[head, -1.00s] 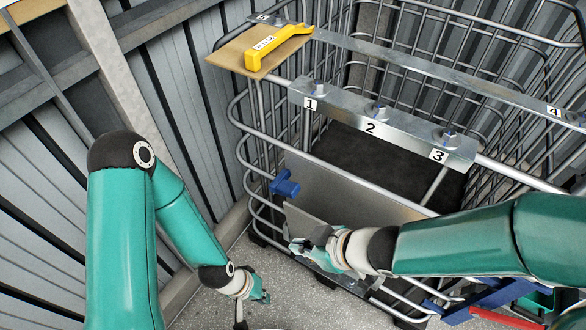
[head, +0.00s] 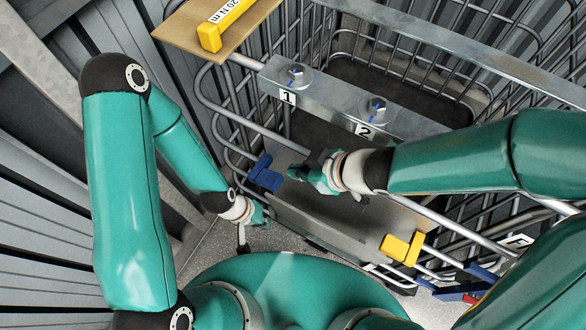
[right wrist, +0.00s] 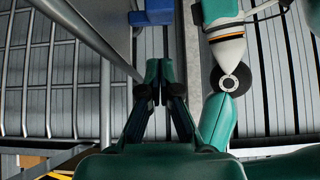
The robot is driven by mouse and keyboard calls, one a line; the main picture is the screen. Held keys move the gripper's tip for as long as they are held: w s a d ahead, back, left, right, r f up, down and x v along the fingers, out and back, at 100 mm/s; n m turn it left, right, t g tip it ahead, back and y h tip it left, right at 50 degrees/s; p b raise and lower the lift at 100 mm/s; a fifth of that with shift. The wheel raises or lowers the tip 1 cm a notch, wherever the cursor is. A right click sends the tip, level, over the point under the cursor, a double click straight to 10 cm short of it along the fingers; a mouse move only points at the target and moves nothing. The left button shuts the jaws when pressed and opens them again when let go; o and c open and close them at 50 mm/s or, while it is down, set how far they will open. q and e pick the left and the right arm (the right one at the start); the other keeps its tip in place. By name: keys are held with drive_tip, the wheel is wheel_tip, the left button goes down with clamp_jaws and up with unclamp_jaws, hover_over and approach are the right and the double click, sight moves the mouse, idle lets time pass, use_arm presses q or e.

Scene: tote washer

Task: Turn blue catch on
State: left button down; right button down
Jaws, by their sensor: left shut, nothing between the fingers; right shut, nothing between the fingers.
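A blue catch (head: 265,173) sits at the left end of the grey panel on the cage's near side. A blue part also shows at the top of the right wrist view (right wrist: 153,12). My right gripper (head: 300,174) is shut and empty, just right of the blue catch in the head view, with a small gap seen between them. In the right wrist view my right gripper (right wrist: 160,72) has its fingers together, pointing toward the blue part. My left gripper (head: 260,215) is shut and empty, low beside the cage, below the catch.
A yellow catch (head: 402,248) and more blue parts (head: 465,287) are at the lower right. A metal rail (head: 330,100) carries bolts marked 1 and 2. A yellow tool (head: 225,20) lies on a brown board (head: 172,35). Wire bars surround the catch.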

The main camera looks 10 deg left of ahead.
sight(272, 180)
drive_tip(key=b+x, duration=0.5)
drive_tip(key=x, duration=0.4)
drive_tip(key=shift+s+f, duration=0.1)
drive_tip(key=shift+s, duration=0.05)
drive_tip(key=shift+a+f+b, duration=0.2)
drive_tip(key=shift+f+b, duration=0.7)
drive_tip(key=shift+f, duration=0.25)
drive_tip(key=shift+f+b, duration=0.45)
drive_tip(key=shift+f, duration=0.3)
drive_tip(key=shift+d, duration=0.1)
